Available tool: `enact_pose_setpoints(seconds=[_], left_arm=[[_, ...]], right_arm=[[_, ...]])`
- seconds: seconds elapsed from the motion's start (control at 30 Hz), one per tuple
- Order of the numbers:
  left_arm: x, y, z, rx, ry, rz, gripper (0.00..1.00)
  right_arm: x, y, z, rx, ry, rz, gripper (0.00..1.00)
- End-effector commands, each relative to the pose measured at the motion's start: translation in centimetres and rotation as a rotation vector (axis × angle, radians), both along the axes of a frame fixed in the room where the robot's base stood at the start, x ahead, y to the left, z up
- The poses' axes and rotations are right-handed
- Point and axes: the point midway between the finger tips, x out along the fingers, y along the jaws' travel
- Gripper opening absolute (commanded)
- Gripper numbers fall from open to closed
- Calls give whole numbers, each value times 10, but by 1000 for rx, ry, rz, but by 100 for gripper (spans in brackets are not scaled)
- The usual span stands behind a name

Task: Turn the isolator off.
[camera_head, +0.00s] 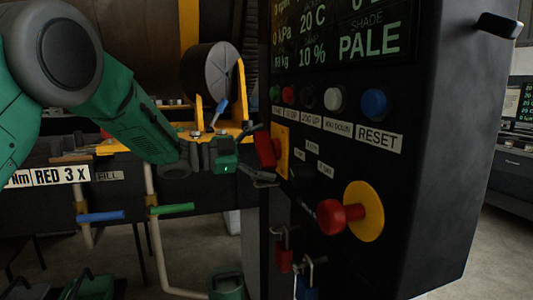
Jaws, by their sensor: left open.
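The isolator is a red handle (266,149) on a yellow plate (282,150), on the left part of the black control panel (415,200). My left gripper (256,157) reaches in from the left with its dark fingers spread, one above and one below the red handle. The handle shows between or just beyond the fingertips; I cannot tell if they touch it. My right gripper is not in view.
A red mushroom button (335,216) on a yellow disc (367,211) protrudes lower right. A row of buttons, including a blue one (374,102), sits above. Red (285,258) and blue (306,287) padlocks hang below. Blue (100,216) and green (172,209) pipe levers are at left.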

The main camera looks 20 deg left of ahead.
Motion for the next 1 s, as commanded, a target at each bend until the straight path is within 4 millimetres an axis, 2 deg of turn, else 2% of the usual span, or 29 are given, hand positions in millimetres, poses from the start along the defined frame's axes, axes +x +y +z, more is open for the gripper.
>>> enact_pose_setpoints(seconds=[0.17,0.4,0.6,0.8,1.0], left_arm=[[-9,15,1,-1,0,2,100],[-38,58,0,-2,1,4,100],[-57,87,-1,0,1,2,100],[-65,99,-2,2,1,1,100],[-66,99,-2,2,1,1,100]], right_arm=[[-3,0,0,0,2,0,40],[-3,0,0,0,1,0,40],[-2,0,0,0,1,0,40],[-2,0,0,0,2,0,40],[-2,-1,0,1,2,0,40]])
